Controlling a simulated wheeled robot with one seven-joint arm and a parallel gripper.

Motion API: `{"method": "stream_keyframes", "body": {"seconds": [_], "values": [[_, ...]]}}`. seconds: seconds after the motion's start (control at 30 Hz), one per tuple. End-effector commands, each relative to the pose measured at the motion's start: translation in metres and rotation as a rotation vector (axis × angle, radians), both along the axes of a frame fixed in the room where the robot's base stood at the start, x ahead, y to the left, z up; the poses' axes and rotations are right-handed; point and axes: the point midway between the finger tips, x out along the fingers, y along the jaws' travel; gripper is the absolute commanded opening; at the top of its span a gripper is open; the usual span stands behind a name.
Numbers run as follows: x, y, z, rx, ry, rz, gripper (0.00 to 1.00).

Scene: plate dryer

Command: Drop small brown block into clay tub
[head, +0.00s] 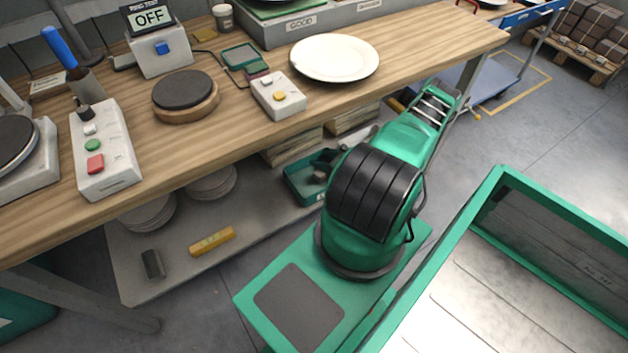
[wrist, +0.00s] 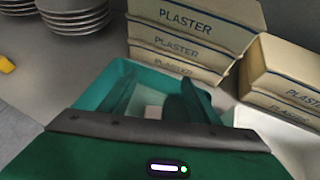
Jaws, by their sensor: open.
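My gripper (wrist: 158,104) is open over a teal tub (wrist: 98,92) on the lower shelf, with its fingers apart inside the tub's outline in the wrist view. The tub also shows in the head view (head: 299,186), under the bench edge and partly hidden by my arm. A small pale patch lies between the fingers in the wrist view; I cannot tell whether it is a block. A small grey-brown thing (head: 320,177) shows in the tub in the head view. I cannot make out the small brown block for certain, nor any label naming the clay tub.
Boxes marked PLASTER (wrist: 185,48) stand close behind and right of the tub. A white container (wrist: 287,143) is beside it. Stacked plates (wrist: 75,14), a yellow level (head: 212,241) and a dark block (head: 153,264) share the shelf. The bench top (head: 225,120) overhangs.

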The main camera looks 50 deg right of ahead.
Motion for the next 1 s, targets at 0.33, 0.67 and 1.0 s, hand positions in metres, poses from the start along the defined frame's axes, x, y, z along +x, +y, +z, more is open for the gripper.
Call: {"method": "stream_keyframes", "body": {"seconds": [0.33,0.67,1.0], "values": [[-0.055,-0.005,0.03,0.0,0.001,-0.002,0.56],[-0.084,-0.006,0.046,0.0,0.0,0.0,0.56],[-0.085,-0.006,0.046,0.0,0.001,0.001,0.56]]}}
